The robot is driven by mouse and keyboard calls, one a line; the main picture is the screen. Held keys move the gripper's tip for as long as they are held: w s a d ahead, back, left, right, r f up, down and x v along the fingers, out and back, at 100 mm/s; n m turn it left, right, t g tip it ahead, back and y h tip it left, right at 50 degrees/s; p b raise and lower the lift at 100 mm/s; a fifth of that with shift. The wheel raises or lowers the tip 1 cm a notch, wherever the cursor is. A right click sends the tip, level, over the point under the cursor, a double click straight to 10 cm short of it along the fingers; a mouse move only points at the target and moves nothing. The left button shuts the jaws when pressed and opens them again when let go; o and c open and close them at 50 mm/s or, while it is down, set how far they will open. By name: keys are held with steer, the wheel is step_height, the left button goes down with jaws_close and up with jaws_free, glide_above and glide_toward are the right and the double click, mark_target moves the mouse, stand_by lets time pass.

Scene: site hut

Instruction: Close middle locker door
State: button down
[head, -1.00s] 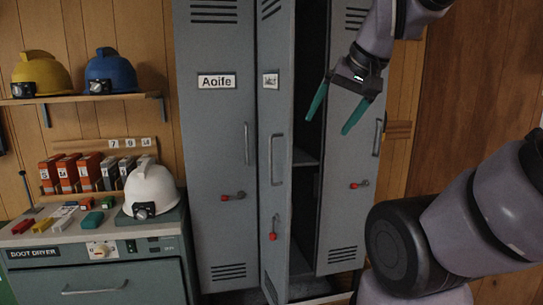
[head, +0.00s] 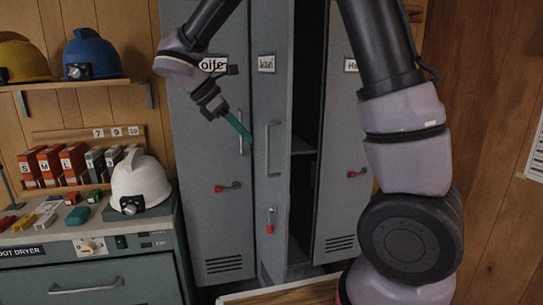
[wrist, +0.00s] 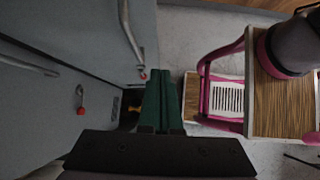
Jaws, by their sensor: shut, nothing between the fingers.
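The middle locker door (head: 260,120) stands ajar, swung out toward me, with a vertical handle (head: 273,150) and a red-tipped latch (head: 270,220). The dark locker interior (head: 305,190) shows to its right. My gripper (head: 243,133) has its teal fingers together, pointing down and right. In the head view it overlaps the left locker door just left of the middle door's edge; I cannot tell whether it touches. In the wrist view the shut fingers (wrist: 160,98) are empty, beside grey door panels with handles.
The left (head: 205,130) and right (head: 345,200) locker doors look shut. A boot dryer (head: 95,265) with a white helmet (head: 138,182) on top stands at left. A wood-topped thing with a pink frame (wrist: 222,55) stands right of my fingers in the wrist view.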

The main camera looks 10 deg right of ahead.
steer(key=w+a+f+n, duration=0.1)
steer(key=a+n, duration=0.1)
glide_toward(283, 164)
steer(key=shift+t+h, duration=0.3)
steer(key=shift+h, duration=0.1)
steer(key=d+f, duration=0.1)
steer(key=f, duration=0.2)
steer(key=d+f, duration=0.1)
steer(key=f, duration=0.1)
steer(key=shift+s+d, duration=0.15)
steer(key=shift+d, duration=0.6)
steer(key=shift+d, duration=0.1)
